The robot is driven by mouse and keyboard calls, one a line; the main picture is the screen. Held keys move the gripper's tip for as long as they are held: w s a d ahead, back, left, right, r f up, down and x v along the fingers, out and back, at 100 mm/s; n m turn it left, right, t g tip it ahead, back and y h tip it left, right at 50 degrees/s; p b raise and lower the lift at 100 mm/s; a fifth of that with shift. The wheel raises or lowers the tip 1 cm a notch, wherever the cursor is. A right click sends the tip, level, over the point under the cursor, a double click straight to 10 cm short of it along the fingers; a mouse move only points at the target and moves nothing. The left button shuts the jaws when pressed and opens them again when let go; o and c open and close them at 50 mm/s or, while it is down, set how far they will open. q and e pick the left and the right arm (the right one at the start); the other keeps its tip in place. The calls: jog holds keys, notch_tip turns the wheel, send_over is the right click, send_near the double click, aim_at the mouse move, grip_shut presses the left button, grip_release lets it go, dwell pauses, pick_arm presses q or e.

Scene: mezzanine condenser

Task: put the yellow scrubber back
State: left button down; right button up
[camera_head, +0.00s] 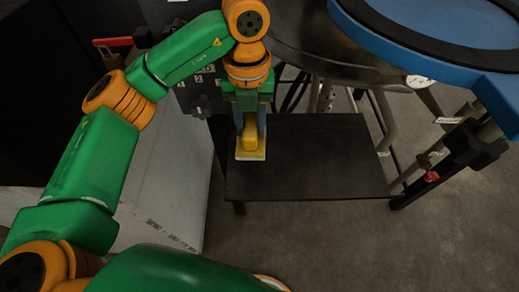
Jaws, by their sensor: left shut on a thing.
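The yellow scrubber (250,143) is in the head view, a small yellow block with a paler base, over the left part of a low black table (318,160). My left gripper (250,122) points down and is shut on the scrubber's upper part. The scrubber's base is at or just above the table top; I cannot tell whether it touches. My right gripper is not in view.
A blue round-rimmed vessel (440,55) overhangs the upper right. Metal pipes and a red-handled valve (431,177) stand right of the table. A white box (165,185) stands at the left. The table's middle and right are clear.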

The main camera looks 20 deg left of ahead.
pick_arm(q)
jog(key=shift+n, duration=0.3)
jog(key=f, duration=0.2)
jog(key=s+f, duration=0.1)
jog(key=f, duration=0.1)
jog(key=shift+s+f+b, duration=0.15)
jog(key=shift+f+b, duration=0.2)
jog(key=shift+b, duration=0.05)
notch_tip(320, 180, down, 4)
jog(key=shift+f+p, duration=0.25)
jog(key=shift+p, duration=0.1)
jog(key=shift+w+f, duration=0.2)
jog(key=shift+s+f, duration=0.1)
jog(key=shift+s, duration=0.05)
jog(key=c, duration=0.5)
grip_release()
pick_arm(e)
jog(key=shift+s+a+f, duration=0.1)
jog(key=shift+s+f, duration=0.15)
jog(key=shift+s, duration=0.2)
